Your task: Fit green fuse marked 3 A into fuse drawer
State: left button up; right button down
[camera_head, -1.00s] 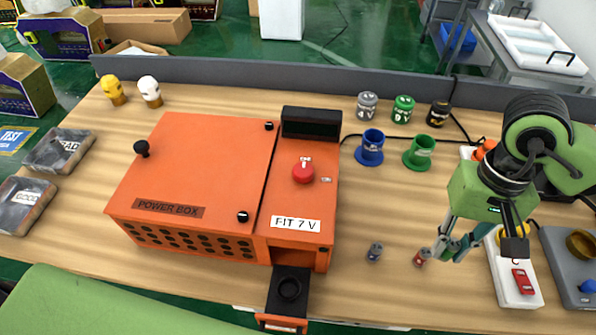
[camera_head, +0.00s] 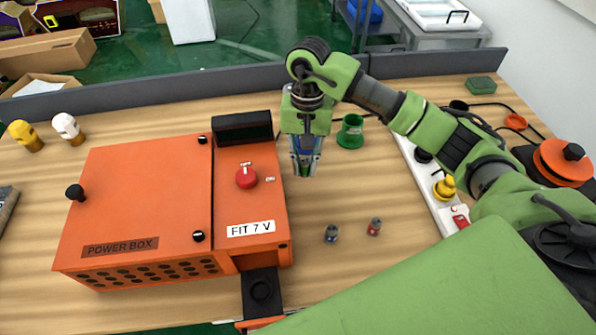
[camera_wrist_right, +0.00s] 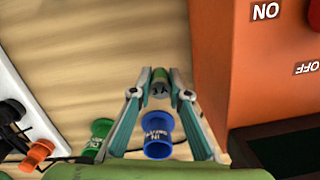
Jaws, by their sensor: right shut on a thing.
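The small green fuse marked 3A (camera_wrist_right: 159,85) sits between my right gripper's fingertips, as the right wrist view shows. My right gripper (camera_head: 304,170) is shut on it, above the table just right of the orange power box (camera_head: 130,190). In the head view the fuse cannot be made out clearly. The black fuse drawer (camera_head: 261,290) is pulled out from the box's front, with a round socket in it, apart from the gripper. My left gripper is not in view.
A green holder (camera_head: 351,131) and a blue holder (camera_wrist_right: 158,136) stand behind the gripper. A white power strip (camera_head: 425,190) lies to the right. The table before the loose fuses is clear.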

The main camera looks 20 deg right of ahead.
aim_at(304, 176)
notch_tip(304, 176, down, 4)
jog(key=shift+f+p, duration=0.25)
jog(key=shift+p, duration=0.4)
jog(key=shift+f+b, duration=0.35)
jog(key=shift+f, duration=0.15)
jog(key=c, duration=1.9)
grip_release()
jog(key=shift+r, duration=0.1)
